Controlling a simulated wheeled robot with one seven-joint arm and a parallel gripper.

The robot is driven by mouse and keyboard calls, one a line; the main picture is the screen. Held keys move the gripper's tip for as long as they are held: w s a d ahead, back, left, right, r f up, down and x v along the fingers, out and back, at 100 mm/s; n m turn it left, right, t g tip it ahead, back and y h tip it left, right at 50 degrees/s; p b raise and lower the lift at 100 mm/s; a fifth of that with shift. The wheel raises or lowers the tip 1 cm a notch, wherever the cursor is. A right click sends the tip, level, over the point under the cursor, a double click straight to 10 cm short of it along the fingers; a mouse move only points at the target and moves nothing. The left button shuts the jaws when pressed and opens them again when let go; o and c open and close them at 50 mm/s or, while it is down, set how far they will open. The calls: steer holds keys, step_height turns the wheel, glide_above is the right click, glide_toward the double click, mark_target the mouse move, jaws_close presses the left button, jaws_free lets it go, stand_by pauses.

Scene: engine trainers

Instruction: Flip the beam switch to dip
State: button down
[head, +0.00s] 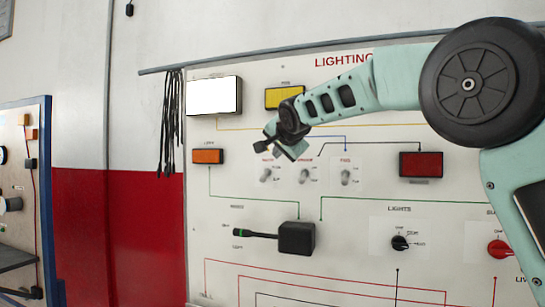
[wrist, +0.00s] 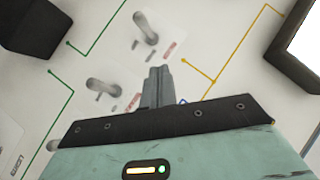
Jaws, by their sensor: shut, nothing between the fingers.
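Three small grey toggle switches sit in a row on the white lighting panel in the head view: a left one (head: 266,175), a middle one (head: 304,176) and a right one (head: 346,177). Their labels are too small to read surely, so I cannot tell which is the beam switch. My gripper (head: 271,145) is shut and empty, just above the left and middle switches. In the wrist view, the shut fingertips (wrist: 156,75) lie between an upper toggle (wrist: 146,30) and a lower-left toggle (wrist: 103,88), with no clear contact.
A lit white lamp (head: 213,96) and an orange lamp (head: 208,156) are left of my gripper. A yellow lamp (head: 285,97) is above it, a red lamp (head: 421,165) to the right. A black stalk unit (head: 296,237) juts out below the switches. Black leads (head: 170,120) hang at left.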

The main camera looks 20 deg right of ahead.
steer(key=s+a+b, duration=0.1)
steer(key=s+b, duration=0.3)
steer(key=s, duration=0.5)
steer(key=shift+r, duration=0.25)
steer(key=shift+a, duration=0.1)
steer(key=s+a+f+n+g+y+p, duration=0.15)
steer(key=s+a+f+n+g, duration=0.3)
steer(key=s+f, duration=0.5)
steer(key=s+a+f+n+g+y+p, duration=0.1)
steer(key=s+a+f+n+g+p, duration=0.15)
steer(key=s+a+f+n, duration=0.65)
steer(key=s+d+f+n+g, duration=0.2)
steer(key=s+f+g, duration=0.1)
steer(key=s+f, duration=0.5)
steer(key=s+d+f+n+g+h+p, duration=0.1)
steer(key=s+d+f+n+g, duration=0.1)
steer(key=s+f, duration=0.7)
steer(key=s+d+g, duration=0.1)
steer(key=s, duration=0.4)
steer(key=shift+f, duration=0.3)
steer(key=shift+w+n, duration=0.1)
steer(key=shift+n, duration=0.15)
